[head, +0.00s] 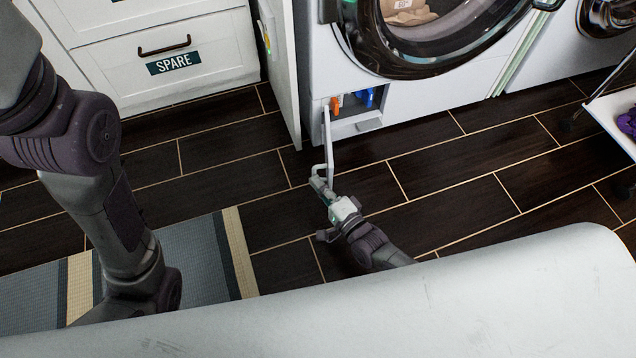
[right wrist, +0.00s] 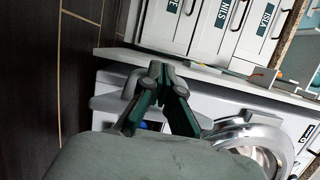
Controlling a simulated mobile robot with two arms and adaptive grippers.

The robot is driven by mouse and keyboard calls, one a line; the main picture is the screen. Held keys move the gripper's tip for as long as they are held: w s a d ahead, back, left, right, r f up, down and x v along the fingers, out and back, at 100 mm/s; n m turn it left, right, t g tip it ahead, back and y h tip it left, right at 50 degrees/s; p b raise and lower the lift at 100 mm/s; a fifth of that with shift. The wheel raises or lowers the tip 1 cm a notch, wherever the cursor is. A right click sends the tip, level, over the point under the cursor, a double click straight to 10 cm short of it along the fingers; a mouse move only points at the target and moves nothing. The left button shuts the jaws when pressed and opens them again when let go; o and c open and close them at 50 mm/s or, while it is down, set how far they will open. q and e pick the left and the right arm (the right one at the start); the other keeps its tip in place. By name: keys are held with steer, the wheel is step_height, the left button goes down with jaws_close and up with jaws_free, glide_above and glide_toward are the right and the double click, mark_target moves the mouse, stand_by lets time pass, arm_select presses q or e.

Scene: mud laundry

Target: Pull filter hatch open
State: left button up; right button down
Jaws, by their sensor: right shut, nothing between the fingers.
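The filter hatch (head: 328,143) is a thin white flap at the lower left of the front-loading washer (head: 400,104). It stands swung out from the machine, seen nearly edge-on. The recess behind it is exposed, with an orange part (head: 335,104) and a blue part (head: 366,97) inside. My right gripper (head: 321,183) is low over the floor at the hatch's near end. Whether it touches the flap I cannot tell. In the right wrist view its fingers (right wrist: 157,78) are shut and empty, in front of the machine. My left gripper is out of view.
A white cabinet with a SPARE drawer (head: 175,62) stands at left, with a white side panel (head: 281,60) beside the washer. A striped rug (head: 190,262) lies at lower left. Dark tiled floor (head: 450,180) is clear to the right. A white cart (head: 612,118) is at far right.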

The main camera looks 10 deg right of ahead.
steer(key=shift+s, duration=0.15)
steer(key=v, duration=1.2)
